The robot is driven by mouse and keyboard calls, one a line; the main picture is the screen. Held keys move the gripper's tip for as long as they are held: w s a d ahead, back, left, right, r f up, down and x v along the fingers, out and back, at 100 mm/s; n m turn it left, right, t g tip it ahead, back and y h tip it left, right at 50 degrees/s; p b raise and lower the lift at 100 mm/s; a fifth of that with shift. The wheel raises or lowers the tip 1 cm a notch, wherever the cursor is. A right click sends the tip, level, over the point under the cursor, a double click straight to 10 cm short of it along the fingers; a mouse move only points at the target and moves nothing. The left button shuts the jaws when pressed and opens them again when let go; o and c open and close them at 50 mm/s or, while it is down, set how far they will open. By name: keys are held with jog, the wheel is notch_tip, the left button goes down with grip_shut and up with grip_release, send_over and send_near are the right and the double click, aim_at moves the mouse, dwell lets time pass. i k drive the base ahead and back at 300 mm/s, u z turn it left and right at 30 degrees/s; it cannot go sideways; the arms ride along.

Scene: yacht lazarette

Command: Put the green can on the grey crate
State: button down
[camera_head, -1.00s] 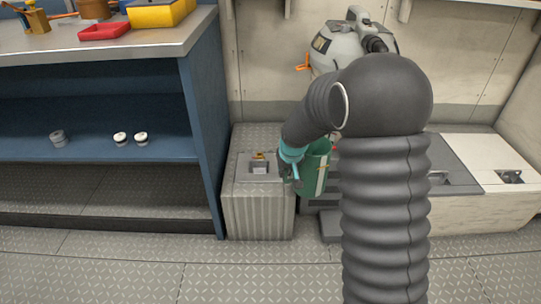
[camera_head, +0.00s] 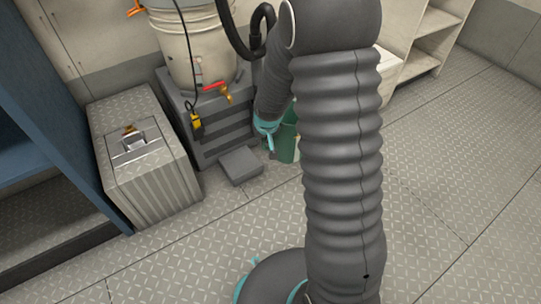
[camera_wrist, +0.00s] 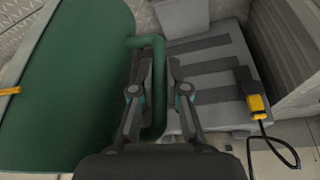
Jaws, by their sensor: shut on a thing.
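The green can (camera_head: 287,143) hangs from my gripper (camera_head: 268,132), partly hidden behind my arm. In the wrist view the can's green side (camera_wrist: 65,90) fills the left, with a yellow part at its left edge. My gripper (camera_wrist: 159,62) is shut on its upright green handle (camera_wrist: 160,95). A grey box with ribbed sides and diamond-plate top (camera_head: 165,128), which looks like the grey crate, stands on the floor at left. It is well left of the can. A recessed metal plate with an orange piece lies on its top.
A pale bucket (camera_head: 197,45) stands on a dark grey slatted stand (camera_head: 213,120) between box and can. A yellow plug (camera_head: 196,123) on a black cord hangs there. A low grey block (camera_head: 241,165) sits in front. The blue shelf (camera_head: 40,110) is at far left. Floor at right is clear.

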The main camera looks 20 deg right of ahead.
aim_at(238, 165)
jog(key=z, duration=2.05)
jog(key=k, duration=1.35)
jog(key=u, duration=1.85)
jog(key=i, duration=1)
jog(key=u, duration=0.1)
